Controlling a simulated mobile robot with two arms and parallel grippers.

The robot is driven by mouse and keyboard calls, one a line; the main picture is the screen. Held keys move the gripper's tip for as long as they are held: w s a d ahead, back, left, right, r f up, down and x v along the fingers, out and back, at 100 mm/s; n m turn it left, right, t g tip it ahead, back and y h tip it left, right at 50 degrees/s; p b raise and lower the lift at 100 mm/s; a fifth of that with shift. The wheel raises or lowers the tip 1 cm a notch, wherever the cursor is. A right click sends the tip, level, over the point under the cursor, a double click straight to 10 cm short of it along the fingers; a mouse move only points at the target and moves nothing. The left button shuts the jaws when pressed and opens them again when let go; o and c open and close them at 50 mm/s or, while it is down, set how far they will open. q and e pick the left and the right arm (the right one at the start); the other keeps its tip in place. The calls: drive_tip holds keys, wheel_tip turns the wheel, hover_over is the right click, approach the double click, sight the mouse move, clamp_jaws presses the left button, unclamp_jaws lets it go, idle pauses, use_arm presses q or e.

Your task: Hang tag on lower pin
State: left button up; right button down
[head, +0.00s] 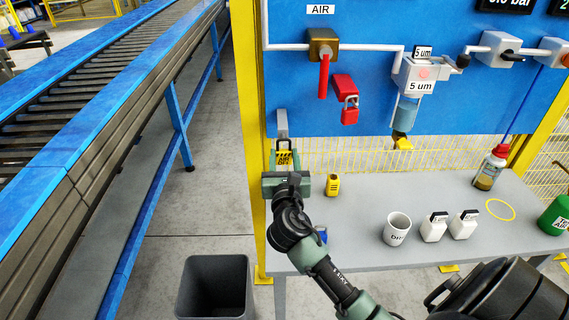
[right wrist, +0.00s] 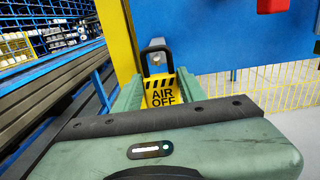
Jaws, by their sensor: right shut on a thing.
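The yellow tag (head: 284,158) has black stripes and a black loop on top, and it hangs upright in my right gripper. In the right wrist view the tag (right wrist: 163,93) reads "AIR OFF", and its black loop (right wrist: 145,52) stands above the fingers. My right gripper (right wrist: 160,92) is shut on the tag, a green finger on each side. A grey pin or bracket (head: 282,124) is at the blue board's lower left, just above the tag. A grey end (right wrist: 157,58) shows within the loop's outline; whether the loop is around it or in front, I cannot tell. My left gripper is not in view.
A grey table (head: 359,194) below the board bears a yellow block (head: 333,185), a white cup (head: 397,229), white bottles (head: 433,227) and an amber bottle (head: 489,171). A red padlock (head: 349,111) hangs on the board. A yellow post (head: 249,120) stands close left of my gripper.

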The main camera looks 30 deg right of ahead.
drive_tip(key=shift+b+x, duration=0.8)
drive_tip(key=shift+x, duration=0.8)
drive_tip(key=shift+w+d+f, duration=0.3)
drive_tip(key=shift+w+f, duration=0.05)
drive_tip(key=shift+w, duration=0.1)
drive_tip(key=shift+w+f+p, duration=0.1)
drive_tip(key=shift+f+p, duration=0.05)
drive_tip(key=shift+p, duration=0.15)
drive_tip(key=c, duration=0.7)
unclamp_jaws()
drive_tip(key=shift+c, duration=0.2)
drive_tip(key=shift+f, duration=0.1)
